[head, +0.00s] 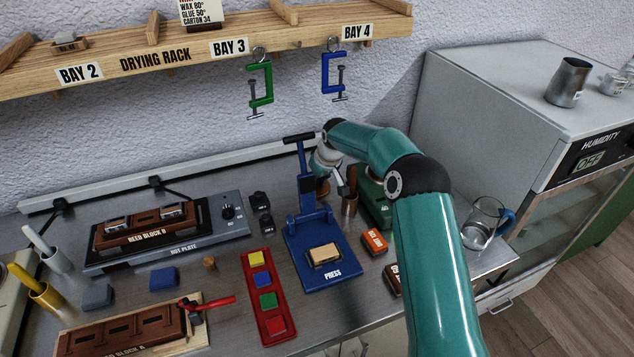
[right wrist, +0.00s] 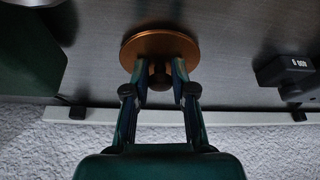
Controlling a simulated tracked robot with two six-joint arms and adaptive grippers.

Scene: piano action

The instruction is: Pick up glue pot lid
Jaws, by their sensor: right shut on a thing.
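The glue pot lid is a round copper disc with a dark knob. In the right wrist view the lid (right wrist: 160,46) lies just beyond my right gripper (right wrist: 159,73), whose two fingers are closed on the knob. In the head view my right gripper (head: 323,178) reaches down behind the blue press, near the wall. A bit of copper (head: 322,189) shows beneath it, partly hidden by the press. I cannot tell whether this is lid or pot, or whether the lid is raised. My left gripper is not in view.
The blue press (head: 325,274) stands in front of my right gripper. Small black weights (head: 261,201) and the hot plate (head: 236,236) are to the left. A glass jug (head: 482,224) stands right.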

